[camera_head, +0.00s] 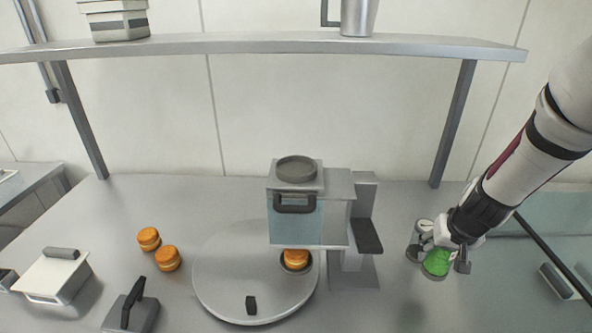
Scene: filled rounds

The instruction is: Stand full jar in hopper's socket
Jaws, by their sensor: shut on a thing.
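My gripper (445,255) points down at the right of the counter, its fingers on either side of a jar with bright green showing (436,264). It is shut on this jar, which is partly hidden by the fingers. I cannot tell whether the jar touches the counter. A grey cylinder with a pale top (419,238) is just behind and left of it, partly hidden. The hopper (294,222) is a boxy grey unit with a dark handle, left of my gripper. A dark round socket (297,169) is on its top, with no jar standing in it.
Below the hopper is a round turntable (235,285) bearing an orange round (296,258) in a dark ring. Two orange rounds (149,239) (167,259) lie on the counter to the left. A handled white box (52,276) and a handled grey block (131,312) stand front left. A shelf (250,43) spans above.

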